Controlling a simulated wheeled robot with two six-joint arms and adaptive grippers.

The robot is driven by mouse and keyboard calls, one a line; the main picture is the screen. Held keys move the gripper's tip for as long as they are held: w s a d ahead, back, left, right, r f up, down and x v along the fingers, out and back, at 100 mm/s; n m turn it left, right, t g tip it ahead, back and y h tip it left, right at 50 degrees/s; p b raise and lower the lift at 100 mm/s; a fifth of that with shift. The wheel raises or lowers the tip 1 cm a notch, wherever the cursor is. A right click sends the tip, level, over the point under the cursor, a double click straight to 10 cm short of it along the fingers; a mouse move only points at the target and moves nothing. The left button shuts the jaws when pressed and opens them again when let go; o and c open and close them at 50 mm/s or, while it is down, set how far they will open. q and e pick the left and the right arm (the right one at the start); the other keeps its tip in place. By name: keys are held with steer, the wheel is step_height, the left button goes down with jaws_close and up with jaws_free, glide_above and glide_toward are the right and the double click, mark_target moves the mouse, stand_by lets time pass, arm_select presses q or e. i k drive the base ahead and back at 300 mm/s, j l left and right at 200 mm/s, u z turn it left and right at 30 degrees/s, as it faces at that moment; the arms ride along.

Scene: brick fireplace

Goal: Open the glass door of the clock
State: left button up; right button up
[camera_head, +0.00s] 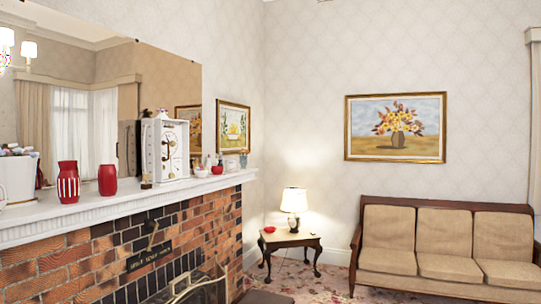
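The clock (165,149) is a white boxy case with a pale face and gold-coloured details. It stands upright on the white mantel shelf (110,203) above the brick fireplace, left of the middle of the view. Its front is seen at an angle. The glass door is too small to make out clearly, and I cannot tell whether it stands ajar. Neither of my grippers shows in the head view.
Two red vases (107,180) and a white pot (18,176) stand left of the clock; small ornaments (217,168) stand right. A mirror (95,75) is behind. A side table (290,240) with a lamp (293,203) and a sofa (445,243) are farther right.

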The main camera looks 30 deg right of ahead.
mark_target(159, 159)
steer(key=z, duration=0.5)
steer(key=i+l, duration=0.35)
steer(key=i, duration=0.15)
steer(key=i+l, duration=0.75)
steer(key=i, duration=0.3)
